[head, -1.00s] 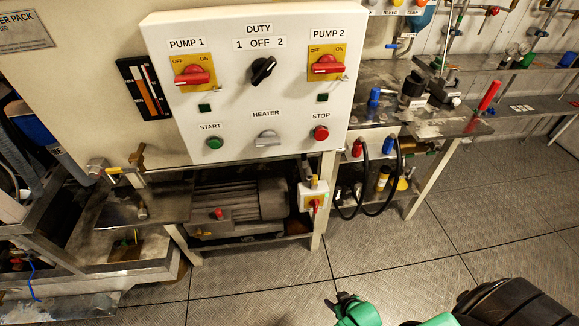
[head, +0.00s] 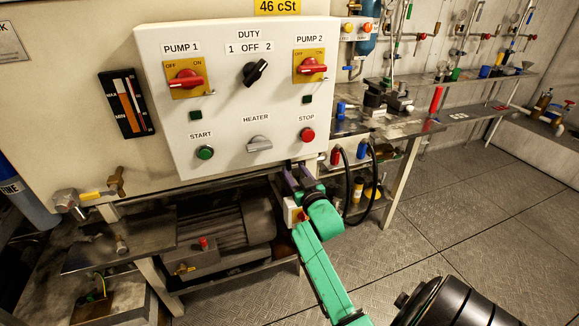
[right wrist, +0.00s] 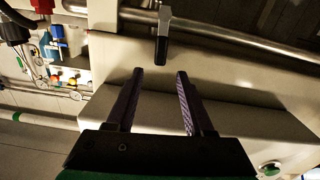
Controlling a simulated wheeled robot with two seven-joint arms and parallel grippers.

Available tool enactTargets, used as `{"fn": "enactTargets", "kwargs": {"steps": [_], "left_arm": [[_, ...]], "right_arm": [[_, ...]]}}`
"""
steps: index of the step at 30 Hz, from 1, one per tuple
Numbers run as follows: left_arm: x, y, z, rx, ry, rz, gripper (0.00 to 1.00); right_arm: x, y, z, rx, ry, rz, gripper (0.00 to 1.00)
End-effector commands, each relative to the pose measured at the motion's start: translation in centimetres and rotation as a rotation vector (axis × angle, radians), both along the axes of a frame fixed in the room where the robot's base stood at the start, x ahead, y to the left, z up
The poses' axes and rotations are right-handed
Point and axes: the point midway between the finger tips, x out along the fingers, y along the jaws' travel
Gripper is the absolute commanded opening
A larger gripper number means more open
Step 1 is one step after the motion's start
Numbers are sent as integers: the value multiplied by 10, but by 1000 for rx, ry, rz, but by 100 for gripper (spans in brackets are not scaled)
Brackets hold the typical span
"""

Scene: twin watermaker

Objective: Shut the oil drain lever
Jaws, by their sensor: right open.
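A valve with a yellow lever (head: 90,197) sticks out below the tank at the left in the head view. I cannot tell whether this is the oil drain lever. My right gripper (head: 299,168) is raised just under the lower right of the white control panel, far to the right of that valve. In the right wrist view, my right gripper (right wrist: 160,72) is open and empty. A dark-gripped lever (right wrist: 162,45) on a metal fitting shows just beyond its fingertips, seemingly apart from them. My left gripper is out of view.
The white control panel (head: 235,95) with red switches stands above my right gripper. A motor (head: 230,222) sits on a low frame below it. A steel workbench (head: 395,128) stands to the right, with hoses beneath. The floor (head: 450,225) at the right is open.

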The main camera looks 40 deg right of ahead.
Motion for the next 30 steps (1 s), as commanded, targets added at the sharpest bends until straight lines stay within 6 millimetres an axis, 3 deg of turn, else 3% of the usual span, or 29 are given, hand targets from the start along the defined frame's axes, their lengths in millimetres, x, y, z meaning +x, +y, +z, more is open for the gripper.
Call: {"fn": "enactTargets", "kwargs": {"steps": [3, 6, 14, 15, 18, 19, 30], "left_arm": [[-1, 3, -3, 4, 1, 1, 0], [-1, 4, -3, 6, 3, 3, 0], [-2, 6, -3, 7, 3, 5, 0], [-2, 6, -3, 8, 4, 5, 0], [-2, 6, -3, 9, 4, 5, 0], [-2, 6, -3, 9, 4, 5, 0], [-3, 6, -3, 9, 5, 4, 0]], "right_arm": [[23, -8, 0, -1, -1, 0, 52], [33, -12, 0, -1, 0, 0, 52], [36, -13, 0, -1, 1, 0, 52], [36, -12, 0, -1, 1, 0, 45], [36, -12, 0, 0, 1, 0, 7], [36, -12, 0, 0, 1, 0, 0], [36, -12, -1, 0, 1, 1, 0]]}}
